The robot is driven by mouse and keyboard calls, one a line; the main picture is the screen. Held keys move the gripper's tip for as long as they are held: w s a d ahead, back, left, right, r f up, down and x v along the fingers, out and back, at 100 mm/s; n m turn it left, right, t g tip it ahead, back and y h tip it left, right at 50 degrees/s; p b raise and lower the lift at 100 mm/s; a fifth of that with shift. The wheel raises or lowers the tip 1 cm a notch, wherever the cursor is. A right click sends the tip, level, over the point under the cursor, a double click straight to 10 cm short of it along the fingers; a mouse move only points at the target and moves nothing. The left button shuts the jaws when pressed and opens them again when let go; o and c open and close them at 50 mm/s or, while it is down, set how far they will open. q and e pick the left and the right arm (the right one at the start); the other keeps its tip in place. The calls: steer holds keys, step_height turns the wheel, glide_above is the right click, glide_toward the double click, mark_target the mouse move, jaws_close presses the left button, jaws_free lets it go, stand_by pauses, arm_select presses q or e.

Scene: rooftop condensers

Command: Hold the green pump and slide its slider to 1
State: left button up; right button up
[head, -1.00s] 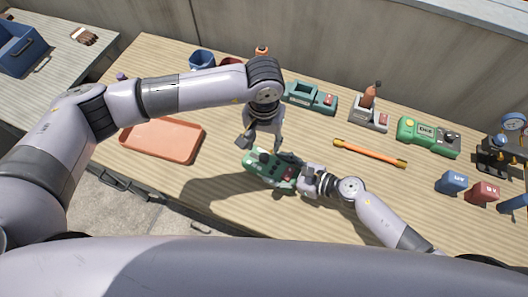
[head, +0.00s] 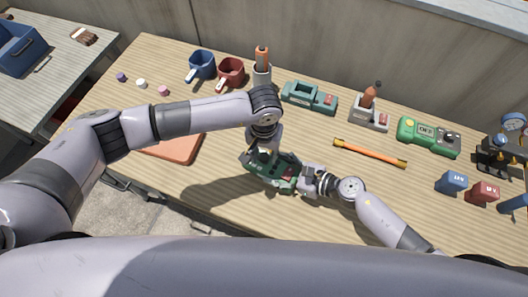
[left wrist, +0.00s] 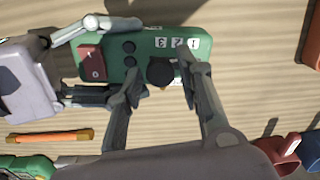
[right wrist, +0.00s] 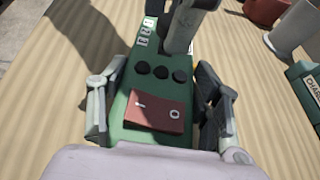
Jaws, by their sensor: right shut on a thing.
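In the left wrist view the slider's dark knob (left wrist: 160,72) stands near small white number labels (left wrist: 180,43). My left gripper (head: 259,152) is over the pump's left part. In the left wrist view its fingers (left wrist: 165,85) are apart, one on each side of the knob. I cannot tell whether they touch it.
Behind the pump stand a teal charger (head: 310,98), a grey holder (head: 369,117) and a green meter (head: 428,137). An orange rod (head: 369,153) lies right of the pump. An orange tray (head: 172,148) is partly behind my left arm. Blue (head: 202,65) and red (head: 230,72) mugs stand at the back.

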arm_select(q)
jaws_close()
stand_by(0.5)
steer(key=shift+w+a, duration=0.5)
steer(key=shift+a, duration=0.4)
steer(key=shift+w+a, duration=0.45)
steer(key=shift+a, duration=0.4)
steer(key=shift+o, duration=1.7)
jaws_free()
step_height(320, 180, up, 12)
arm_select(e)
steer(key=shift+f, duration=0.1)
steer(key=o, duration=1.8)
